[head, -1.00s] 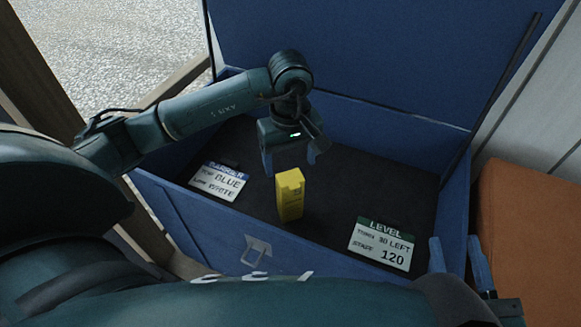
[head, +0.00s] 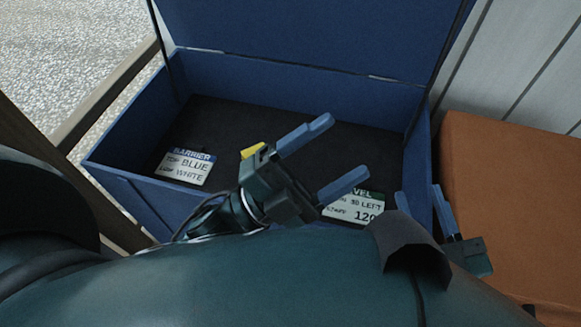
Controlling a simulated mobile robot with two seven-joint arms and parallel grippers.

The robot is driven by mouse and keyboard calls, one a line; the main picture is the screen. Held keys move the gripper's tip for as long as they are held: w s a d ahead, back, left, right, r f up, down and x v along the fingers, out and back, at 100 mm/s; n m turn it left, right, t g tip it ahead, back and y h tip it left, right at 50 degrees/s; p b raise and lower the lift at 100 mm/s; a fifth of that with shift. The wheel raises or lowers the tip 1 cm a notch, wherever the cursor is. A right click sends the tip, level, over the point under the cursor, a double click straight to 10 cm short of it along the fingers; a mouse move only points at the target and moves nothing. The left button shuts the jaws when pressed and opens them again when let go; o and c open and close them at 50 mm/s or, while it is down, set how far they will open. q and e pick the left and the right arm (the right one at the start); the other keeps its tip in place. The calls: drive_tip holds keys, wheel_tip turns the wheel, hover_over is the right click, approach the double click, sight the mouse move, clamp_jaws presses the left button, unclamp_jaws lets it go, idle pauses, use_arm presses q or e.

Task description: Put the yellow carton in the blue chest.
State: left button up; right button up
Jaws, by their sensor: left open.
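The blue chest (head: 128,133) stands open with its lid raised at the back. The yellow carton (head: 254,150) is inside it; only its top corner shows, as my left gripper hides the rest. My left gripper (head: 350,146) is open and empty, its two blue fingers spread and pointing up and right above the chest, to the right of the carton. My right gripper (head: 420,192) is at the chest's right front corner, its fingers apart with nothing between them.
A card headed BARRIER (head: 184,166) lies at the left on the chest's dark floor. A card headed LEVEL (head: 352,208) lies at the right, partly hidden. An orange block (head: 510,180) stands right of the chest. The back of the chest floor is clear.

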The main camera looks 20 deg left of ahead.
use_arm(q)
drive_tip(key=a+f+n+t+y, duration=0.1)
drive_tip(key=a+f+n+y, duration=0.1)
drive_tip(key=n+y, duration=0.3)
drive_tip(key=a+f+n+t+y, duration=0.1)
drive_tip(key=a+f+n+y, duration=0.2)
drive_tip(key=n, duration=0.7)
drive_tip(key=shift+w+a+f+n+t+y, duration=0.3)
drive_tip(key=shift+w+f+n+y, duration=0.1)
drive_tip(key=shift+f+y, duration=0.6)
